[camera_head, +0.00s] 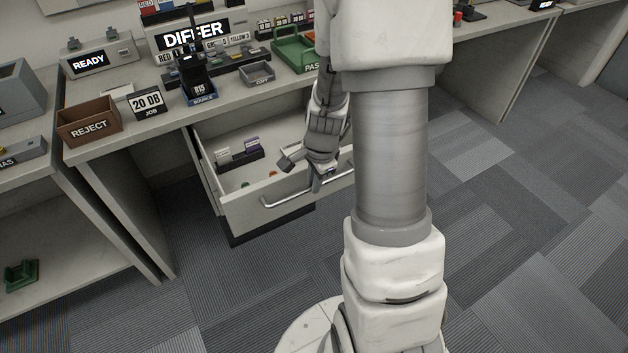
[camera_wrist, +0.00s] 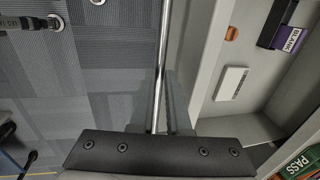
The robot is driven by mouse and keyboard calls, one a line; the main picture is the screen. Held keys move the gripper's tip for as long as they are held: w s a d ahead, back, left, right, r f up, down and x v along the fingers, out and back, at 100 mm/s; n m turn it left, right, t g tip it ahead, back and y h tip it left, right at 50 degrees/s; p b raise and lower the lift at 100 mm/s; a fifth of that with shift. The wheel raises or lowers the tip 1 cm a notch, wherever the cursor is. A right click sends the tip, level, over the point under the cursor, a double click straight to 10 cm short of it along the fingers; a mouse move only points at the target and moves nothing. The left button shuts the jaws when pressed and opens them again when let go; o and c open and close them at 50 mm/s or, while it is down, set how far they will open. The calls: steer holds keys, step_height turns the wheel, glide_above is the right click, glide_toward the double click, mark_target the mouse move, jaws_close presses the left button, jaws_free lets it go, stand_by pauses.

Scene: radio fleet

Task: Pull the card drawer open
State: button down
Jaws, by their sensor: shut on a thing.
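The card drawer (camera_head: 236,206) under the desk stands pulled out, its inside showing. Its bar handle (camera_head: 280,198) runs along the front; in the wrist view the handle (camera_wrist: 162,50) is a thin bright bar running up the picture. My gripper (camera_head: 316,184) is at the handle, and in the wrist view its fingers (camera_wrist: 159,105) lie on either side of the bar, shut on it. Inside are dark card holders (camera_head: 240,154) with white and purple labels. The wrist view shows a purple block (camera_wrist: 285,38) marked BLANK, a white card (camera_wrist: 231,83) and an orange piece (camera_wrist: 231,33).
On the desk above are a brown REJECT tray (camera_head: 90,124), a job sign (camera_head: 147,103), a radio (camera_head: 196,80) in a dock and a green PASS tray (camera_head: 295,50). The carpeted floor (camera_head: 270,260) in front of the drawer is clear.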

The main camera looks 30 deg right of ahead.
steer(key=c, duration=1.2)
jaws_free()
steer(key=shift+o, duration=0.2)
steer(key=s+r+p, duration=0.3)
steer(key=r+p, duration=0.3)
steer(key=r, duration=1.1)
steer(key=shift+s, duration=0.2)
steer(key=shift+r, duration=0.15)
steer(key=s+a+r+n+t+p, duration=0.1)
steer(key=s+a+r+n+p, duration=0.2)
steer(key=r+n, duration=0.3)
steer(key=s+a+r+n+t+p, duration=0.1)
steer(key=s+a+r+n+p, duration=0.2)
steer(key=r, duration=0.6)
steer(key=s+a+r+n+t+p, duration=0.1)
steer(key=s+a+r+n+p, duration=0.2)
steer(key=s+a+r+n, duration=0.2)
step_height(320, 180, up, 4)
steer(key=s+n, duration=0.1)
steer(key=n, duration=0.2)
steer(key=shift+a+f+n+p, duration=0.2)
steer(key=shift+f+n+p, duration=0.1)
steer(key=shift+p, duration=0.1)
